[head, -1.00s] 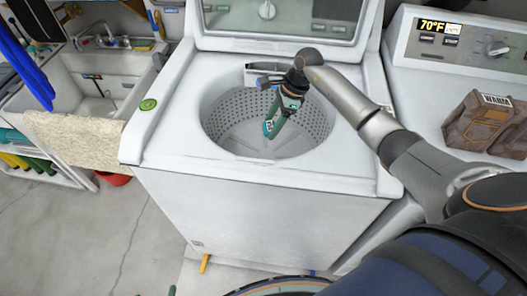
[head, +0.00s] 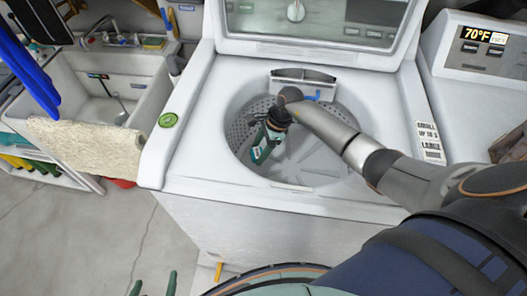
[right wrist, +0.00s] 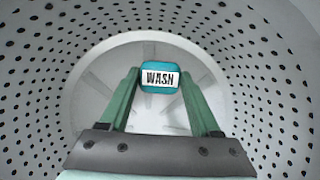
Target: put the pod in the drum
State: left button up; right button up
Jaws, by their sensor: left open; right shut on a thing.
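The pod is a teal block with a white WASH label; it shows in the right wrist view (right wrist: 160,79) and partly in the head view (head: 261,153). My right gripper (head: 265,146) reaches down into the drum and is shut on the pod, which sits between its green fingertips. The drum (head: 323,132) is the perforated metal tub of the open top-load washer. Below the pod is the drum's pale finned bottom; I cannot tell the gap between them. My left gripper (head: 153,284) is open at the bottom edge of the head view, above the floor.
The washer's white top (head: 190,150) surrounds the drum, with a green round piece (head: 168,120) on its left side. The raised lid (head: 320,25) stands behind. A sink (head: 125,85) is at left, a second machine (head: 470,100) at right. My right arm crosses the washer's right side.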

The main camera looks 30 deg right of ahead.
jog(key=shift+f+b, duration=0.3)
jog(key=shift+f, duration=1.95)
jog(key=shift+f+b, duration=0.65)
jog(key=shift+b, duration=0.15)
jog(key=o, duration=1.3)
jog(key=shift+r, duration=0.15)
